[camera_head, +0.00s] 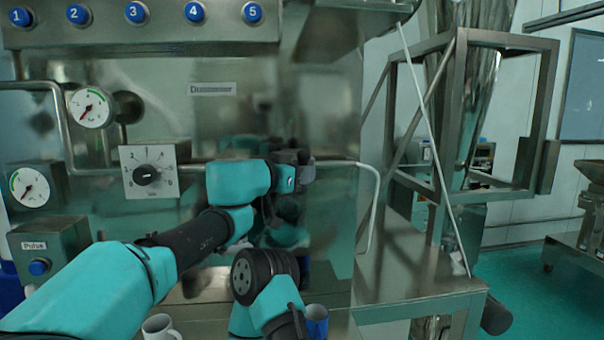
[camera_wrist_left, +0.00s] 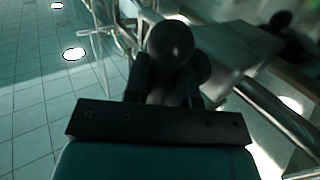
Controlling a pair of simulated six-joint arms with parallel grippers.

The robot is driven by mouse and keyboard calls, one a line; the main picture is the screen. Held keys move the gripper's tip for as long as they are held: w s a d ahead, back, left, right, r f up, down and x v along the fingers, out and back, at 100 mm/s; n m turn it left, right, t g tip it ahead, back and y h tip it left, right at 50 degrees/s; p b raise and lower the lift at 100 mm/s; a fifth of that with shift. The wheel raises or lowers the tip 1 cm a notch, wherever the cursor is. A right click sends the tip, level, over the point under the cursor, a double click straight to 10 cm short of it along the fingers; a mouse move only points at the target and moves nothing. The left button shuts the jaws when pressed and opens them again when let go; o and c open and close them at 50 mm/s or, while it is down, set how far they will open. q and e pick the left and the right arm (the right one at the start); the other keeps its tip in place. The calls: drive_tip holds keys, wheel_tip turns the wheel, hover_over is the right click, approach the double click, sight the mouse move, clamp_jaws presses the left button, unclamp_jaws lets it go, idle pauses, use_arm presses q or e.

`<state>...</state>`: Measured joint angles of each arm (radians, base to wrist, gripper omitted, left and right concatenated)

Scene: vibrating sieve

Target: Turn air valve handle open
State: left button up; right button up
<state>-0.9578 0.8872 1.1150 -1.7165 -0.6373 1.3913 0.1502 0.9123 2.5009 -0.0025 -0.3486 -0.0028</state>
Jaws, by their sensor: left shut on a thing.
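The air valve handle shows as a dark round knob (camera_wrist_left: 171,43) in the left wrist view, between the two fingers of my left gripper (camera_wrist_left: 165,82). My left gripper (camera_head: 297,165) is shut on it. In the head view the gripper is at the thin metal pipe in front of the steel machine panel. There the handle is hard to separate from the dark fingers and wrist, so its angle cannot be told.
A steel panel carries two gauges (camera_head: 91,107) (camera_head: 30,187), a dial box (camera_head: 149,171) and a row of blue numbered buttons (camera_head: 135,12). The pipe (camera_head: 345,163) runs right and bends down. A white mug (camera_head: 160,327) and a blue mug (camera_head: 317,321) stand below.

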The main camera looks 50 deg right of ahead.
use_arm(q)
drive_tip(key=shift+m+t+y, duration=0.6)
drive_tip(key=shift+m+y, duration=0.5)
drive_tip(key=shift+y, duration=1.3)
drive_tip(key=o, duration=0.9)
drive_tip(key=shift+a, duration=0.15)
drive_tip(key=v, duration=1.7)
drive_tip(key=shift+s, duration=0.2)
drive_tip(key=shift+r, duration=0.1)
